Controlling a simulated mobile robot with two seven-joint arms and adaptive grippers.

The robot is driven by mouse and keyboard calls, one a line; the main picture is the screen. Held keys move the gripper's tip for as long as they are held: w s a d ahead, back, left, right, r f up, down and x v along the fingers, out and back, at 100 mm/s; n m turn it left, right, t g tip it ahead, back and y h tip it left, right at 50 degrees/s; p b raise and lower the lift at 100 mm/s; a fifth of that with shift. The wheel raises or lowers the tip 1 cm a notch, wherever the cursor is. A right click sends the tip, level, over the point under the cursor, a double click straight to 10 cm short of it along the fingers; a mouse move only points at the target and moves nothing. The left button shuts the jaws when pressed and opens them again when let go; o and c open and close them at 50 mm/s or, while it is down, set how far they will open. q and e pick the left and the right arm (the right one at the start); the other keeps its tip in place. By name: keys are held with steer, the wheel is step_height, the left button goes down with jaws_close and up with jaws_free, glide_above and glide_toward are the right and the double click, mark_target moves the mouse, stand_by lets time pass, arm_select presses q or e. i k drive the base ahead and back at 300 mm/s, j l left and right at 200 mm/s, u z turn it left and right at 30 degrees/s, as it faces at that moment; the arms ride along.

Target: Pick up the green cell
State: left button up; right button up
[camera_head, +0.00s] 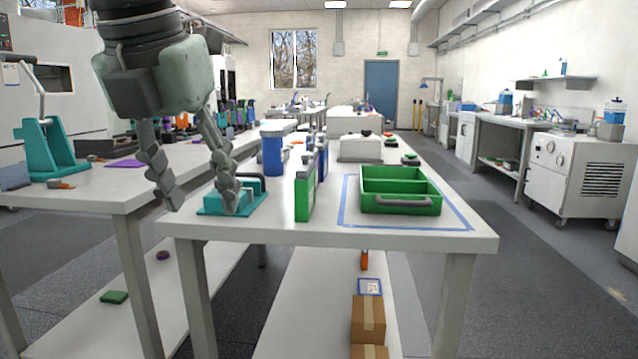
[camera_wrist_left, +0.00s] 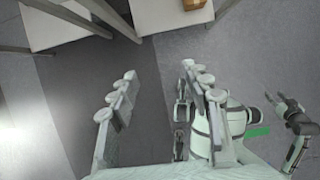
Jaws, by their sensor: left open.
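The green cell (camera_head: 304,198) is a tall, thin green block standing upright near the front edge of the white table, in the head view. My left gripper (camera_head: 198,188) hangs to its left with its fingers apart and nothing between them. Its right finger is in front of a teal fixture (camera_head: 212,204) with a dark handle; I cannot tell whether they touch. In the left wrist view, the open left fingers (camera_wrist_left: 160,105) have bare floor between them. What looks like my right gripper (camera_wrist_left: 287,108) shows small at the right there; its opening is unclear. The cell is not visible in that view.
A green two-compartment tray (camera_head: 400,212) sits inside a blue outline to the right of the cell. A blue cylinder (camera_head: 273,155) and more upright blocks stand behind the cell. Cardboard boxes (camera_head: 368,318) lie on the lower shelf. The table's front edge (camera_head: 330,239) is close.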

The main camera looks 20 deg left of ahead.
mark_target(304, 189)
steer(key=i, duration=0.95)
